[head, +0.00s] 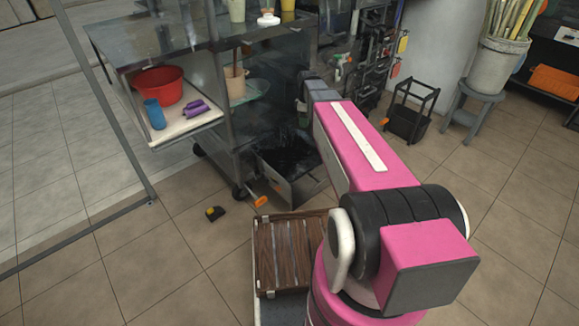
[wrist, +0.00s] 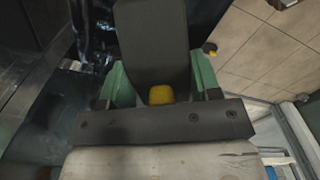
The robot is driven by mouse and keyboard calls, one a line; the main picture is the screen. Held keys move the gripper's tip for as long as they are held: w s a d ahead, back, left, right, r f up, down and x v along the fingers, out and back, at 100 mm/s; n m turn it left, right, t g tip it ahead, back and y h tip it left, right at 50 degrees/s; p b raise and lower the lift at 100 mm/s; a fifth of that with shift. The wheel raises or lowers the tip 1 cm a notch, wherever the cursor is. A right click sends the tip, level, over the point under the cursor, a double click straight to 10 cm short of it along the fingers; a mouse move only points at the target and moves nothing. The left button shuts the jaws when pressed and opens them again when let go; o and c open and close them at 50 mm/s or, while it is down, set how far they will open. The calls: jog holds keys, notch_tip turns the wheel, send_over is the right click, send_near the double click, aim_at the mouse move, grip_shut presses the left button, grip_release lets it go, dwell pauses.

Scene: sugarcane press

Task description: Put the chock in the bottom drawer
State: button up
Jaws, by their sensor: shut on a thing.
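My gripper (wrist: 160,92) has green fingers, shut on the chock (wrist: 152,40), a dark grey block with a yellow patch between the fingers. In the head view the gripper and held chock are mostly hidden behind my pink arm and in the cart's shadow. The bottom drawer (head: 296,187) is pulled out low on the cart, its inside dark, with an orange handle (head: 262,201) at its front. The gripper appears above and behind this drawer; its exact height over it I cannot tell. A similar black and yellow object (head: 215,213) lies on the floor, left of the drawer.
The metal cart (head: 150,35) has a pulled-out upper tray (head: 180,127) with a red bowl (head: 158,86), a blue cup (head: 154,114) and a purple object (head: 197,108). A black caddy (head: 408,118) stands right. Floor at left is clear.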

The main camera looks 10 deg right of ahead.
jog(key=f+n, duration=0.4)
jog(key=f, duration=0.7)
jog(key=w+f+n, duration=0.1)
jog(key=f+n, duration=0.3)
jog(key=f, duration=0.7)
jog(key=w+f+n, duration=0.1)
jog(key=f+n, duration=0.3)
jog(key=f, duration=0.7)
jog(key=shift+w+a, duration=0.1)
jog(key=o, duration=1.1)
jog(key=shift+f, duration=0.1)
